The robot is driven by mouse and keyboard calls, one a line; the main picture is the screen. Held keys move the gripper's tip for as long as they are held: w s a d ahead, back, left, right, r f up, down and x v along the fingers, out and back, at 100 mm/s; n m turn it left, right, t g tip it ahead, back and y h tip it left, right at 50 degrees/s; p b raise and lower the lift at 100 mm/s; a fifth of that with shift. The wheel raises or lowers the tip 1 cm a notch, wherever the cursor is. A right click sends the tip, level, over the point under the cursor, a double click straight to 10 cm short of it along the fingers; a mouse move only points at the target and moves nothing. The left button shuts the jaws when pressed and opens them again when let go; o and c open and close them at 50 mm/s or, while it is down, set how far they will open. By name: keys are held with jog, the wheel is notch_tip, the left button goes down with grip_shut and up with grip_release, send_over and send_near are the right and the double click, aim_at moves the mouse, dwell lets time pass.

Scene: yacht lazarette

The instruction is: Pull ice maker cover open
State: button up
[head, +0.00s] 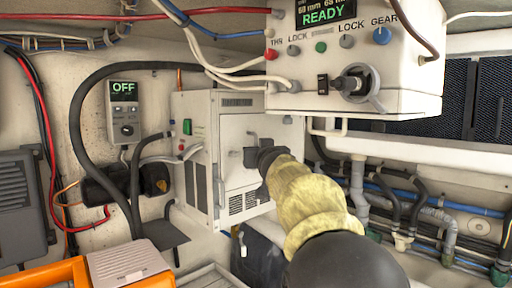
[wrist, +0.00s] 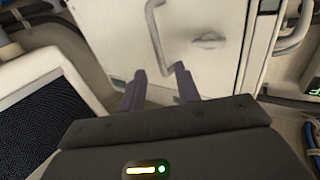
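The ice maker (head: 196,160) is a white box on the wall, in the middle of the head view. Its front cover (head: 238,130) looks shut. A bent bar handle on the cover shows in the wrist view (wrist: 155,38), its lower end close to my right-hand fingertip. My gripper (wrist: 160,85) has two purple fingers spread apart, pointing at the cover by the handle. I cannot tell whether a finger touches the handle. In the head view my gripper is dark, in front of the cover's right part, and hides some of it.
A control box reading READY (head: 405,75) hangs above and to the right of the ice maker. A controller reading OFF (head: 124,110) is on the left wall. Hoses and pipes (head: 358,185) run at right. An orange-edged case (head: 45,275) sits at the lower left.

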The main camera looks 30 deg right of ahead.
jog(key=p+x, duration=0.1)
jog(key=x, duration=0.4)
grip_shut()
